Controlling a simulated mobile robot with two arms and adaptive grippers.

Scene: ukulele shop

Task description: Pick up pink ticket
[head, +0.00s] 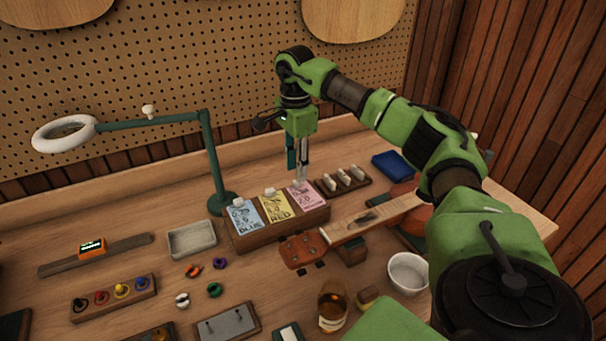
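The pink ticket (308,197) stands tilted at the right end of a wooden holder (284,231). A yellow ticket (275,207) marked RED and a blue ticket (246,217) marked BLUE stand to its left. Each ticket has a small whitish piece at its top edge. My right gripper (302,177) points down just above and behind the pink ticket's top edge. Its fingertips look close together, and I cannot tell whether they touch the ticket or how far apart they are. My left gripper is not in view.
A teal lamp (213,160) with a white ring head stands left of the holder. A ukulele (370,222) lies to the right, its neck reaching in front of the holder. A grey tray (191,240), white bowl (408,274) and amber jar (332,308) stand nearby. Pegboard backs the bench.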

